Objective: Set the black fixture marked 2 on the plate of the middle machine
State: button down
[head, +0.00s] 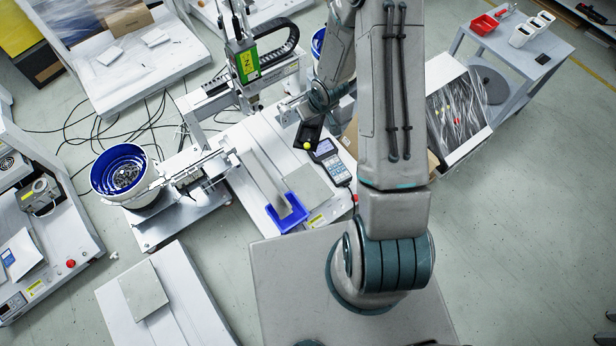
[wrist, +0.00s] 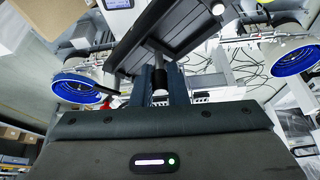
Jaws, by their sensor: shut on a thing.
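The black fixture (head: 310,134) hangs in my gripper above the middle machine in the head view, with a small yellow knob at its lower end. In the wrist view the fixture (wrist: 190,32) is a black tray-like piece, slanted across the top. My gripper (wrist: 160,80) is shut on a round post on its near side. No number is readable on it. The middle machine (head: 246,64) is a gantry with a green-yellow label. A flat grey plate (head: 308,188) lies on its white base, below the fixture in the picture and apart from it. My arm hides part of the machine.
A blue tray (head: 288,214) sits at the front of the base, and a handheld pendant (head: 331,162) lies right of the plate. A blue-lined bowl feeder (head: 123,172) stands left.

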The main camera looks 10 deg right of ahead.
jog(key=w+f+n+b, duration=0.1)
jog(key=f+b, duration=1)
jog(key=f, duration=0.5)
jog(key=w+f+n+y+b, duration=0.1)
jog(key=f+n+b, duration=0.1)
jog(key=f+b, duration=0.9)
jog(key=w+f+n+g+b, duration=0.1)
jog(key=f+n+b, duration=0.1)
jog(key=f+b, duration=0.9)
jog(key=shift+w+f+y, duration=0.2)
jog(key=shift+f, duration=2.35)
jog(key=shift+w+f+y, duration=0.15)
jog(key=shift+f+y, duration=0.05)
jog(key=shift+f, duration=2.35)
jog(key=shift+f+b, duration=0.4)
jog(key=shift+f, duration=0.2)
jog(key=c, duration=1.3)
grip_release()
jog(key=shift+c, duration=0.2)
jog(key=shift+s, duration=0.1)
jog(key=shift+r, duration=0.1)
